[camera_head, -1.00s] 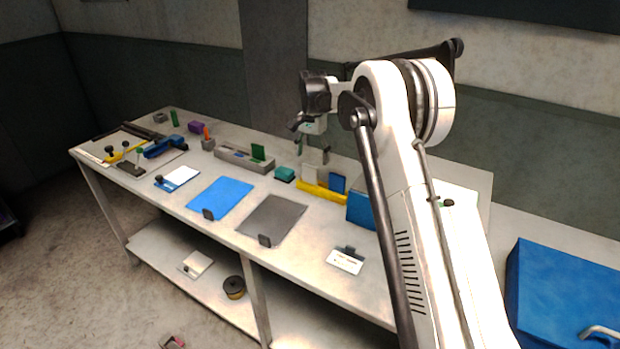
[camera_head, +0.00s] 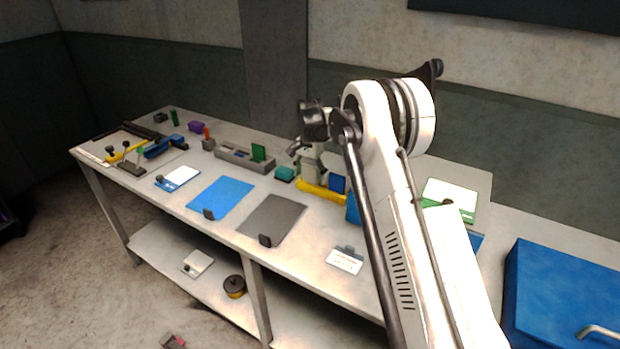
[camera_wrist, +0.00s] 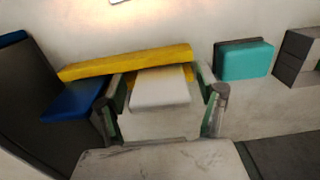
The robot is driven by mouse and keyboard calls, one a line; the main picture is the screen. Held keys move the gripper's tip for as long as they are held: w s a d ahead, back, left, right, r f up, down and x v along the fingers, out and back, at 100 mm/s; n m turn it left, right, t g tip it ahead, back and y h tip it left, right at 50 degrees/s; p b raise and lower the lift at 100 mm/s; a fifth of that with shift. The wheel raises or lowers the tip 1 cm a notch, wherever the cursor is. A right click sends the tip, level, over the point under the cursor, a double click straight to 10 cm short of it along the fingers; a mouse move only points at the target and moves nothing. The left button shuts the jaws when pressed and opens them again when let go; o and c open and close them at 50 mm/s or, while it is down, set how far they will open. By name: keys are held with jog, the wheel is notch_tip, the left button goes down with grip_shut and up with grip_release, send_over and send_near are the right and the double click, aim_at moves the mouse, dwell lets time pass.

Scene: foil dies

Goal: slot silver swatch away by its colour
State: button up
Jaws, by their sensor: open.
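The silver swatch (camera_wrist: 160,86) is a pale flat plate standing in the yellow rack (camera_wrist: 135,62), beside a blue swatch (camera_wrist: 76,102). My gripper (camera_wrist: 162,108) is open, with one finger on each side of the silver swatch; whether they touch it I cannot tell. In the head view my gripper (camera_head: 312,166) is low over the left part of the yellow rack (camera_head: 320,191) and mostly hides the silver swatch. The blue swatch (camera_head: 337,184) shows at the rack's right end. A grey slotted block (camera_head: 230,158) to the left holds a green swatch (camera_head: 258,152).
A teal block (camera_head: 285,174) sits close left of the rack; it also shows in the wrist view (camera_wrist: 243,59). A blue mat (camera_head: 220,193) and grey mat (camera_head: 272,218) lie in front. A blue box (camera_head: 560,290) stands at right. Tools crowd the table's left end.

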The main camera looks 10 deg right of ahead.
jog(key=c, duration=1.3)
